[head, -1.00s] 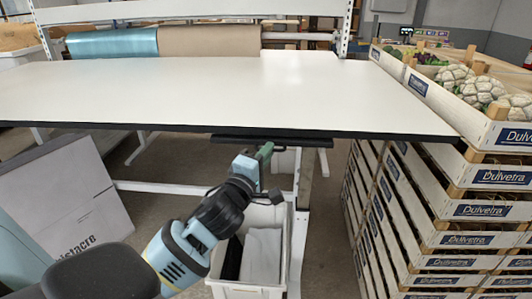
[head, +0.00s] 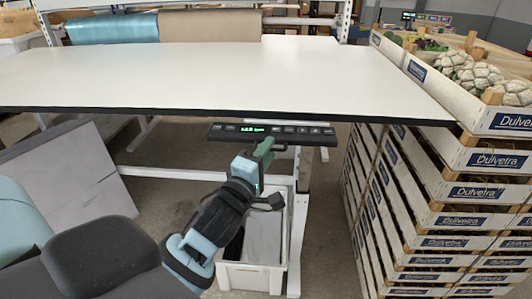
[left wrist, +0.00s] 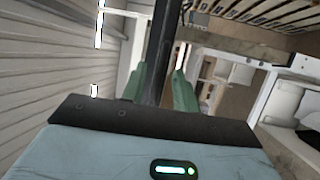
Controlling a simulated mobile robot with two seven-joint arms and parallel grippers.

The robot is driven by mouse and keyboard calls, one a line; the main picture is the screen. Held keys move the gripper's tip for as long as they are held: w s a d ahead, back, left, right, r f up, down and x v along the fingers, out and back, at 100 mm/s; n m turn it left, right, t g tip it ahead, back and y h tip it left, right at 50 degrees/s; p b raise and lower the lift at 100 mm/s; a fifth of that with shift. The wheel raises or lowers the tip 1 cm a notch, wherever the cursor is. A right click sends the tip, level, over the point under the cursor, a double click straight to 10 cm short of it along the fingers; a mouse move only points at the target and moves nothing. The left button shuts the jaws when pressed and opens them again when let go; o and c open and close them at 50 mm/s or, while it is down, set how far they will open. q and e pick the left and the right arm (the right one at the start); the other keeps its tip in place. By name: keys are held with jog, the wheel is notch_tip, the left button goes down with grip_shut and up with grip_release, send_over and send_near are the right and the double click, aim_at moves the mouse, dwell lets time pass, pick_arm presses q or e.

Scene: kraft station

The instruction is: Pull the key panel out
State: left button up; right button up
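The key panel (head: 225,131) is a thin black bar under the table's front edge. Its face with small keys and a lit green display shows in front of the edge. My left gripper (head: 265,150) reaches up from below at the panel's middle, with its green fingers shut on it. In the left wrist view the gripper's two fingers (left wrist: 158,88) lie on either side of the dark panel (left wrist: 162,45). The fingers and gripper body hide a small part of the panel. My right gripper is not in view.
The white table (head: 220,75) is bare, with rolls of material (head: 208,28) behind it. A white bin (head: 262,274) stands below my left gripper, beside a table leg (head: 300,215). Stacked wooden crates (head: 445,222) with cauliflowers on top stand close on the right. A grey board (head: 75,180) leans at left.

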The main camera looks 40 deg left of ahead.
pick_arm(q)
jog(key=shift+s, duration=0.1)
